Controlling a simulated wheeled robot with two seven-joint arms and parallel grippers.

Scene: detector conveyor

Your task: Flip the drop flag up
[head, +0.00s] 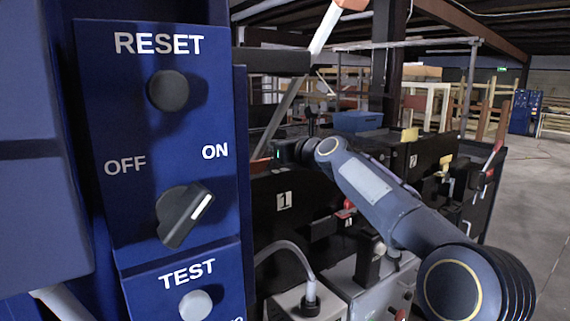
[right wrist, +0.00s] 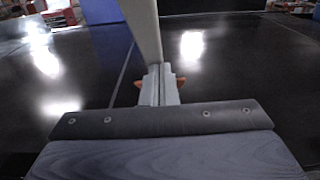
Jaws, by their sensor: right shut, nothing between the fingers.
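A pale bar with orange-red parts (head: 325,28) slants up at the top centre of the head view; it may be the drop flag, but its top is cut off. My right arm reaches from the lower right towards the machine behind the blue panel. In the right wrist view my right gripper (right wrist: 160,88) is shut and empty, its grey fingers together with orange bits on either side. A pale beige bar (right wrist: 143,28) rises just beyond the fingertips; I cannot tell whether they touch. In the head view the fingers are not clearly visible. My left gripper is not in view.
A blue control panel (head: 130,110) fills the left, with a RESET button (head: 168,90), an OFF/ON knob (head: 185,215) pointing towards ON and a TEST button (head: 195,305). Black machine housings (head: 283,225) stand behind it. A dark shiny surface (right wrist: 240,75) spreads below the right gripper. Open floor (head: 545,200) lies right.

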